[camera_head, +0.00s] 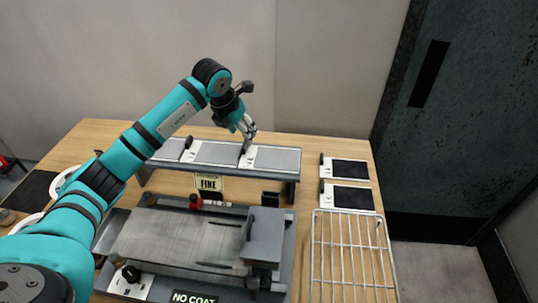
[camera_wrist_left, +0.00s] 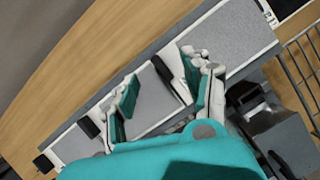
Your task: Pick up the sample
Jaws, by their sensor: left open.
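Several grey samples with white end strips and black upright tabs lie in a row on a raised grey shelf (camera_head: 292,183). They include a middle sample (camera_head: 215,152) and a right sample (camera_head: 278,158). My left gripper (camera_head: 248,132) is open above the white strip between these two. In the left wrist view its fingers (camera_wrist_left: 168,76) are spread on either side of a black tab (camera_wrist_left: 163,69), with grey sheet showing around them. I cannot tell whether the fingers touch the tab. My right gripper is not in view.
A grey coating machine (camera_head: 165,238) with a "NO COAT" label stands in front of the shelf, near a "FINE" card (camera_head: 208,182). A wire rack (camera_head: 350,250) is at the front right. Two dark sheets with white strips (camera_head: 350,172) lie behind it.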

